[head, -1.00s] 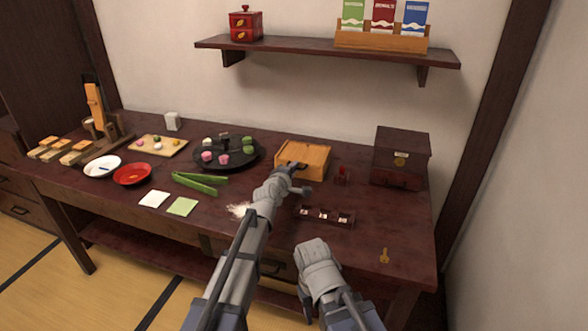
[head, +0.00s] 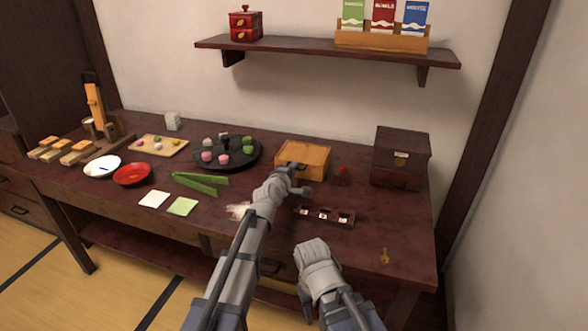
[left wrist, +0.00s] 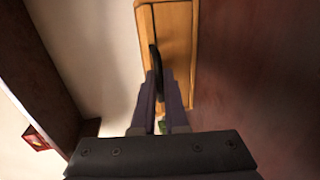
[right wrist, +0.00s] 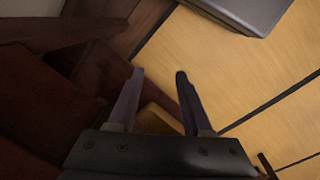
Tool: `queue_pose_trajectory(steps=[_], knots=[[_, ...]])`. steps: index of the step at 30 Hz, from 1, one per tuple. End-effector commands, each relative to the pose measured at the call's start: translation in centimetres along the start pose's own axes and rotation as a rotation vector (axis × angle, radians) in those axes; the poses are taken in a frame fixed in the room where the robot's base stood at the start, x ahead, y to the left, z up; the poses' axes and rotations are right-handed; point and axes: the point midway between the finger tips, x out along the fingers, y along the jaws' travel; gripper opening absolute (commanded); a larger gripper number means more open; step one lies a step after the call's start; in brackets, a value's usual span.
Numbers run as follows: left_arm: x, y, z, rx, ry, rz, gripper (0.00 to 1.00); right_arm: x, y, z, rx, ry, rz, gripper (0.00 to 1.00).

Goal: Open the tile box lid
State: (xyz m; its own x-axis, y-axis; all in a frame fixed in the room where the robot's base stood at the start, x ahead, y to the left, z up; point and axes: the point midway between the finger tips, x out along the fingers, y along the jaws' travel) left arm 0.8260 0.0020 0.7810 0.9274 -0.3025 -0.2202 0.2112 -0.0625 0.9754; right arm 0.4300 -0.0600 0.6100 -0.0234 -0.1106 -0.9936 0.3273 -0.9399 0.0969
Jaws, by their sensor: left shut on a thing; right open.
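The tile box (head: 315,158) is a light wooden box on the dark table, right of the round black tray. Its lid looks closed. A dark curved handle (left wrist: 153,62) stands on the wood in the left wrist view. My left gripper (head: 293,170) reaches the near side of the box and is shut on this handle; the fingertips (left wrist: 160,82) partly hide it. My right gripper (right wrist: 160,75) is open and empty, low in front of the table edge. Its fingers are mostly hidden in the head view.
A dark chest (head: 402,160) stands right of the box, with a small red item (head: 342,172) between. A tile rack (head: 326,216) lies in front, and a brass key (head: 384,256) nearer the right edge. The black tray (head: 255,158) with sweets is close on the left.

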Motion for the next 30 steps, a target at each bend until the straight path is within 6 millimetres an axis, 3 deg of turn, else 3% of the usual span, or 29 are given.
queue_pose_trajectory(steps=[5,13,23,24,30], knots=[[-2.8,-0.7,0.0,0.001,0.000,-0.001,0.00,0.0,0.0,0.0,0.000,0.000,0.000,0.50],[-9.2,-2.1,0.0,0.000,0.000,-0.002,0.00,0.0,0.0,0.0,0.000,0.000,0.000,0.50],[-9.6,-2.2,0.0,0.000,0.000,-0.001,0.00,0.0,0.0,0.0,0.000,0.000,0.000,0.50],[-9.6,-2.2,0.0,0.000,0.000,-0.001,0.12,0.0,0.0,0.0,0.000,0.000,0.000,0.50],[-9.6,-2.2,0.0,0.000,0.000,-0.001,0.34,0.0,0.0,0.0,0.000,0.000,0.000,0.50]])
